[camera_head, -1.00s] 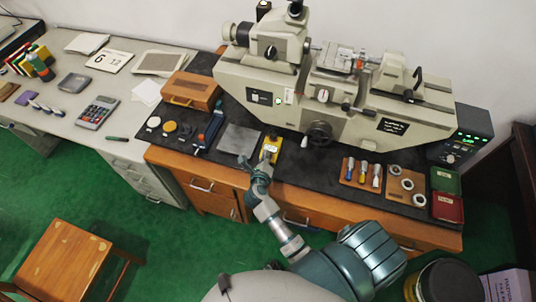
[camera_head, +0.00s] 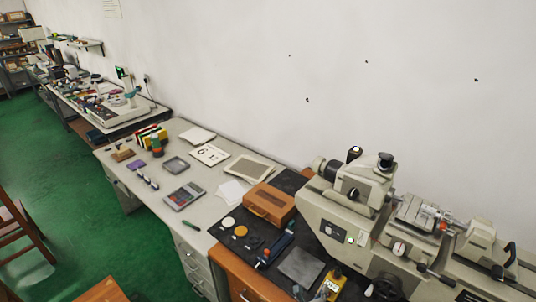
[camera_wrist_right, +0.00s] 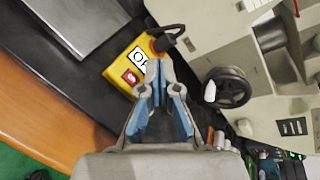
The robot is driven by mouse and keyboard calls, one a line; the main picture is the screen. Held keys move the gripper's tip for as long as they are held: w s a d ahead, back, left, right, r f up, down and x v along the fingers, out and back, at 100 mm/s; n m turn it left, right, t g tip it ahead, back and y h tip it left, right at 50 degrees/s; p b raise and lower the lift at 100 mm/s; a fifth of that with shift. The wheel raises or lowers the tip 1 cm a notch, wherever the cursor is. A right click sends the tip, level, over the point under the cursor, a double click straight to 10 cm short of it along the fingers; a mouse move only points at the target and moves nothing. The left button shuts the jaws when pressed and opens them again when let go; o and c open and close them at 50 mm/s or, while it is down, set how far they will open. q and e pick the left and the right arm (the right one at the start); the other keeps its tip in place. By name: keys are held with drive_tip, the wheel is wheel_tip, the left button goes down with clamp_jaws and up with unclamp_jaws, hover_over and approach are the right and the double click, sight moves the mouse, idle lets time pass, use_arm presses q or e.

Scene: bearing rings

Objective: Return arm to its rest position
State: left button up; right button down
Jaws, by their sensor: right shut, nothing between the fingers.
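The fingertips appear in front of a yellow control box (camera_wrist_right: 135,63), which also shows in the head view (camera_head: 333,285). Whether they touch it I cannot tell. My right arm is otherwise below the head view. My left gripper is in neither view.
The large beige measuring machine (camera_head: 335,207) stands on the dark bench mat, with its black handwheel (camera_wrist_right: 233,90) close right of my gripper. A grey plate (camera_head: 301,265) and an orange-brown wooden case (camera_head: 269,204) lie to the left. A grey desk (camera_head: 155,208) adjoins.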

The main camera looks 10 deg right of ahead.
drive_tip(key=s+a+r+n+t+y, duration=0.2)
drive_tip(key=a+r+n+t+y, duration=0.95)
drive_tip(key=n, duration=0.75)
drive_tip(key=s+a+f+n+g+y, duration=0.7)
drive_tip(key=n+g, duration=0.3)
drive_tip(key=n, duration=0.3)
drive_tip(key=s+d+f+n+g+h, duration=0.2)
drive_tip(key=s+d+f+g+h, duration=0.3)
drive_tip(key=s, duration=0.3)
drive_tip(key=s+d+f+n+g+h, duration=0.2)
drive_tip(key=s+d+f+g+h, duration=0.3)
drive_tip(key=s, duration=0.4)
wheel_tip(320, 180, down, 27)
drive_tip(key=s+y+b, duration=0.1)
drive_tip(key=b, duration=0.1)
drive_tip(key=s+d+f+b, duration=0.1)
drive_tip(key=s+d+f, duration=0.1)
drive_tip(key=s+f, duration=0.7)
drive_tip(key=s+d+f+g+b, duration=0.1)
drive_tip(key=s+d+f, duration=0.1)
drive_tip(key=s+f, duration=0.7)
drive_tip(key=shift+f, duration=0.4)
